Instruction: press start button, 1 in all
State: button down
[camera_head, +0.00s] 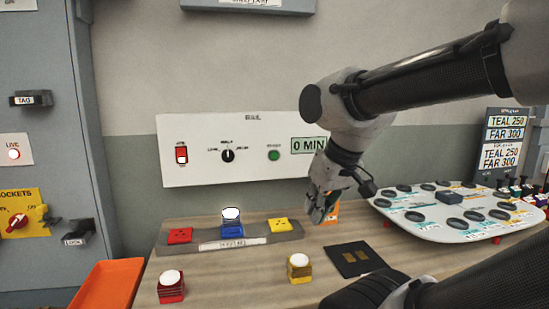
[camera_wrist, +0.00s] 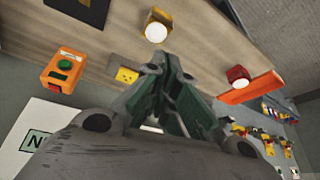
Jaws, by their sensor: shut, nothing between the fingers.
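An orange box (camera_head: 331,215) stands on the wooden table, partly hidden behind my gripper in the head view. In the wrist view the orange box (camera_wrist: 50,80) shows a round green button (camera_wrist: 65,67) on its face, left of my fingers. A second green button (camera_head: 274,155) is on the white wall panel (camera_head: 220,178). I cannot read a start label on either. My gripper (camera_head: 320,216) points down beside the orange box, its fingers shut and empty. In the wrist view the fingertips (camera_wrist: 164,60) are apart from the green button.
A grey strip (camera_head: 205,244) with red, blue and yellow pads lies left of my gripper. White-topped yellow (camera_head: 299,267) and red (camera_head: 171,286) blocks stand in front. A black plate (camera_head: 352,259) and a white board with dark ovals (camera_head: 455,228) are right. An orange tray (camera_head: 108,285) is left.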

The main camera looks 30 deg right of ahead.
jog(key=w+a+r+m+t, duration=0.1)
jog(key=w+r+m+t, duration=0.15)
jog(key=w, duration=0.55)
jog(key=w+a+r+m+t, duration=0.2)
jog(key=w+m+t, duration=0.1)
jog(key=w, duration=0.5)
jog(key=w+a+r+m+t, duration=0.1)
jog(key=w+r+m+t, duration=0.2)
jog(key=w, duration=0.5)
jog(key=m+g+h, duration=0.1)
jog(key=m+h, duration=0.9)
send_near(279, 156)
jog(key=a+r, duration=0.1)
jog(key=a, duration=0.1)
jog(key=s+d+f+m+g+h, duration=0.2)
jog(key=s+d+m+g+h, duration=0.1)
jog(key=s+m+g+h, duration=0.1)
jog(key=shift+s+m+g, duration=0.4)
jog(key=shift+m+g, duration=0.05)
jog(key=shift+m, duration=0.1)
jog(key=shift+f, duration=0.1)
jog(key=shift+w+d, duration=0.4)
jog(key=shift+w, duration=1)
jog(key=shift+w+d, duration=0.4)
jog(key=shift+w, duration=1)
jog(key=shift+w+d, duration=0.4)
jog(key=shift+w, duration=1.05)
